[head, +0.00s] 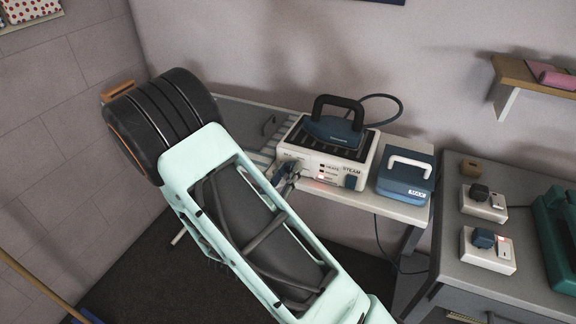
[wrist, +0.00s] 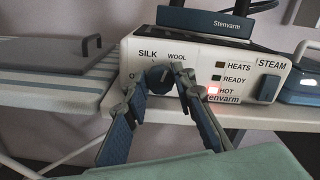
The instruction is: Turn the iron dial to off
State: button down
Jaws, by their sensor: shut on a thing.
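The steam iron station (head: 325,171) is a white box with a blue iron (head: 332,130) resting on its dark top. Its round blue dial (wrist: 157,76) sits at the left of the front panel, with SILK and WOOL printed above it. A label at its left is partly hidden by a finger. My gripper (wrist: 160,88) has its two fingers on either side of the dial, shut on it; it also shows in the head view (head: 289,176). I cannot tell where the dial points. The red HOT light (wrist: 212,90) glows; HEATS and READY look dark.
A blue water tank (head: 404,182) marked MAX stands right of the station. A grey cabinet (head: 450,225) at the right holds sockets with plugs. A cord loops behind the iron.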

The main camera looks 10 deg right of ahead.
jog(key=n+p, duration=0.2)
jog(key=n, duration=0.1)
jog(key=n+p, duration=0.2)
jog(key=p, duration=0.1)
jog(key=shift+r+n, duration=0.2)
jog(key=shift+n, duration=0.2)
jog(key=n+p, duration=0.4)
jog(key=n, duration=0.2)
jog(key=shift+f, duration=0.15)
jog(key=n+p, duration=0.3)
jog(key=n, duration=0.3)
jog(key=shift+f+n, duration=0.1)
jog(key=shift+n, duration=0.2)
jog(key=n+p, duration=0.2)
jog(key=n, duration=0.3)
jog(key=shift+f, duration=0.15)
jog(key=shift+n, duration=0.4)
jog(key=c, duration=1.6)
grip_release()
